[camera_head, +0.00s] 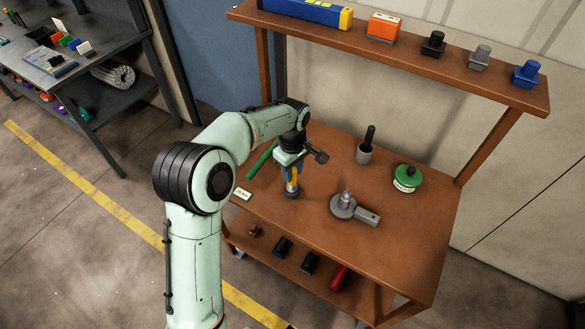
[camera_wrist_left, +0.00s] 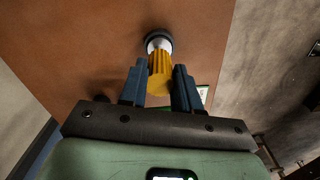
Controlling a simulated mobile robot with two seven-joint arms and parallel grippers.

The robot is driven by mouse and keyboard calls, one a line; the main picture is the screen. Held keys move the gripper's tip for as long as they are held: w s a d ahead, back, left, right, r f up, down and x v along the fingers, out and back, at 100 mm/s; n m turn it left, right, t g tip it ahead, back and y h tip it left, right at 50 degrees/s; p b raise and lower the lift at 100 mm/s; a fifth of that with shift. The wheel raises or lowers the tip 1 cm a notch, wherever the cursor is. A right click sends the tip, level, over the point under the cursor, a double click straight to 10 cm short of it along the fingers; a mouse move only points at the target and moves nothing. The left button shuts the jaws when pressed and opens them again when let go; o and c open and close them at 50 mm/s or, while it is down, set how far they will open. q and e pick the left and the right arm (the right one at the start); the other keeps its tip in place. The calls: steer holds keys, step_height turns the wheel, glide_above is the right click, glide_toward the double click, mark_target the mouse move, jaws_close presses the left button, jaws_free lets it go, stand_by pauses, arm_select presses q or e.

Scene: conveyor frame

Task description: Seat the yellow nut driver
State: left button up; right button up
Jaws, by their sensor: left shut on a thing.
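The yellow nut driver (camera_head: 294,175) is held upright between the fingers of my left gripper (camera_head: 291,168), above the brown bench top. In the left wrist view its fluted yellow handle (camera_wrist_left: 160,74) lies between the two dark blue fingers (camera_wrist_left: 160,88). At its far end are a light metal part and a dark round holder (camera_head: 292,194), which also shows in the wrist view (camera_wrist_left: 158,37). The driver's lower end is at or in this holder; I cannot tell how deep it sits. My right gripper is not in view.
On the bench (camera_head: 415,235) stand a grey cup with a black-handled tool (camera_head: 365,152), a green round container (camera_head: 407,178) and a grey fixture (camera_head: 345,206). A raised shelf (camera_head: 460,72) spans the back. The bench's front right is clear.

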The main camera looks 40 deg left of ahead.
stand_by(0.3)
arm_select(q)
steer(key=o, duration=1.1)
step_height(320, 180, up, 13)
steer(key=shift+r+p, duration=0.15)
steer(key=shift+p, duration=0.85)
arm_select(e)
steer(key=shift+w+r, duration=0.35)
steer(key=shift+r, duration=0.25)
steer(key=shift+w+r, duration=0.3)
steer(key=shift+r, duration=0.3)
